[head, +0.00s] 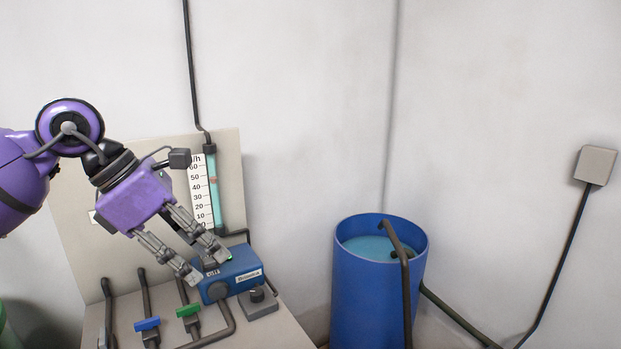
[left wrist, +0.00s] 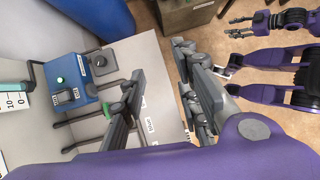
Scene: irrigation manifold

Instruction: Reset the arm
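My left gripper (head: 208,266) is open, its two fingers apart, in front of the blue pump box (head: 236,271) in the head view. In the left wrist view the open fingers (left wrist: 158,60) hold nothing. The box (left wrist: 85,78) stands to their left, clear of them, with a dark rocker switch (left wrist: 66,96) and a lit green lamp (left wrist: 60,80). In the head view the fingers partly hide the top of the box. My right gripper (left wrist: 238,26) shows at the upper right of the left wrist view, its fingers apart and empty.
A small grey box with a black knob (head: 258,296) sits beside the pump box. Valves with blue (head: 147,324) and green (head: 188,310) handles are at the front. A flow tube (head: 213,190) stands behind. A blue barrel of water (head: 375,300) is to the right.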

